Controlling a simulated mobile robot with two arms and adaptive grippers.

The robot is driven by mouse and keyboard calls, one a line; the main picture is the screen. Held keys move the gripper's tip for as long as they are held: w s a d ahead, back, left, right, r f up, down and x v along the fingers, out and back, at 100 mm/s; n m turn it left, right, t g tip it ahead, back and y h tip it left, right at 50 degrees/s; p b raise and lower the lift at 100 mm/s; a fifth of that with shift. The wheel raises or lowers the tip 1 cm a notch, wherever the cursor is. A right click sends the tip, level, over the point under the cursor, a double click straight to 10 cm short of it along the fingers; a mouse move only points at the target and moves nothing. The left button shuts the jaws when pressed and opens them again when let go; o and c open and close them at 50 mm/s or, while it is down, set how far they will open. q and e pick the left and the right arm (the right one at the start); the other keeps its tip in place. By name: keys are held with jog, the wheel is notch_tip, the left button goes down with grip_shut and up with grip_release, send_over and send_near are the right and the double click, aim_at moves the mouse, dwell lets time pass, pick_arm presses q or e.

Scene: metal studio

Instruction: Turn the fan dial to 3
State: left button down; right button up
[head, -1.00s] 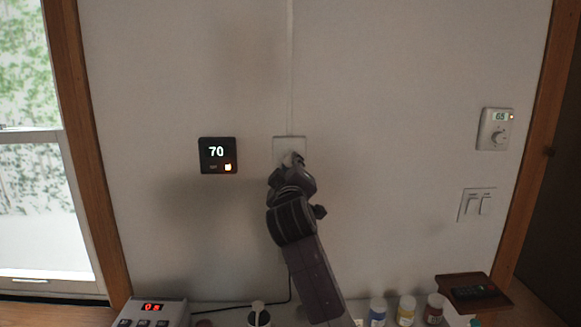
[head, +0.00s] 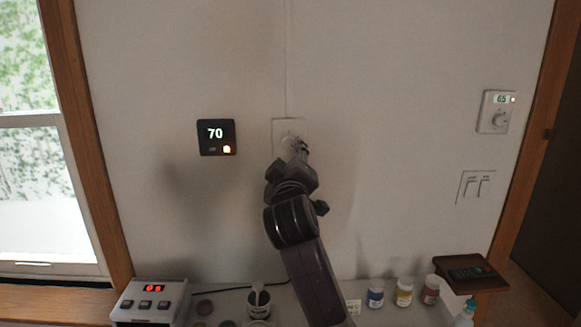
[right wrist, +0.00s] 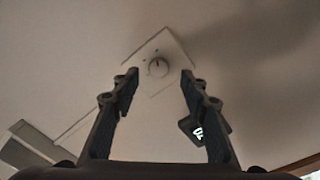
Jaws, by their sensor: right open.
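The fan dial (right wrist: 158,67) is a round pale knob on a square white wall plate (right wrist: 148,50). In the head view the plate (head: 281,128) is on the wall at the middle, and the knob (head: 288,142) is partly hidden by my right gripper (head: 296,150). In the right wrist view my right gripper (right wrist: 160,90) is open, its two fingers apart, with the dial seen between and beyond the fingertips. Nothing is held. Any numbers on the plate are too small to read. My left gripper is not in view.
A black thermostat (head: 216,137) reading 70 is left of the plate. A white thermostat (head: 496,112) and switches (head: 475,187) are at the right.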

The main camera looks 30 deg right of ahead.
jog(key=v, duration=0.6)
jog(key=shift+s, duration=0.25)
jog(key=shift+a+f, duration=0.1)
